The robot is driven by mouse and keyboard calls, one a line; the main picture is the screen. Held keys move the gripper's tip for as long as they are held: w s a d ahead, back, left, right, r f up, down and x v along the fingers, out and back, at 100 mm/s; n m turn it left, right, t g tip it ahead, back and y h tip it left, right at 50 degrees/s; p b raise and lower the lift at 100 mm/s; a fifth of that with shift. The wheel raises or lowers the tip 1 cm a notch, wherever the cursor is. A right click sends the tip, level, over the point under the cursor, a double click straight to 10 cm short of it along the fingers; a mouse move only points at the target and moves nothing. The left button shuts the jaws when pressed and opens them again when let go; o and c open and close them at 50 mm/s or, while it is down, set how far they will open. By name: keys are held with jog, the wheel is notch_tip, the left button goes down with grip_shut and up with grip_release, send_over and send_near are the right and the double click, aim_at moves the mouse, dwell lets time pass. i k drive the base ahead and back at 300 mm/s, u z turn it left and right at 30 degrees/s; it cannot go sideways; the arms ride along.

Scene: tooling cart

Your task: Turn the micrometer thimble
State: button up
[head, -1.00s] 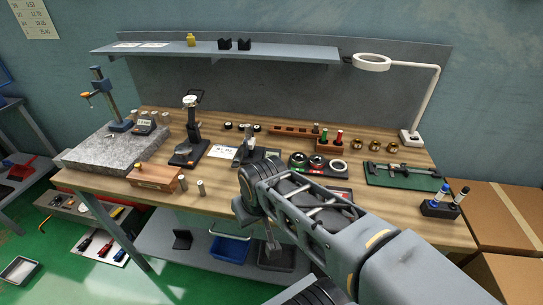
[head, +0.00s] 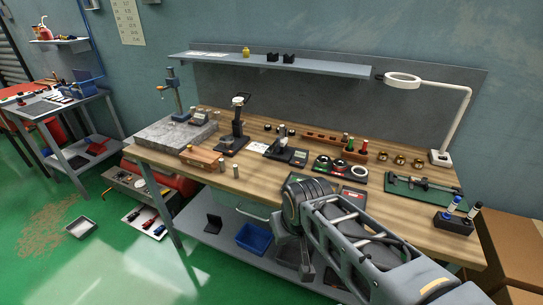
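A small device on a dark base (head: 283,147) stands near the middle of the bench, with a white card beside it. It may be the micrometer in its stand, but it is too small for me to make out a thimble. My gripper (head: 306,270) hangs low in front of the bench's front edge, well apart from that device and mostly hidden by my arm. I cannot see whether its fingers are open or shut.
The wooden bench (head: 200,178) holds a granite plate (head: 160,135) with a gauge stand at left, a dial gauge stand (head: 237,125), ring gauges, a green tray (head: 400,187) and a pen holder (head: 454,222). A lamp (head: 462,110) rises at right.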

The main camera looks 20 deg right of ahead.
aim_at(267, 153)
jog(key=i, duration=0.45)
jog(key=u, duration=1.15)
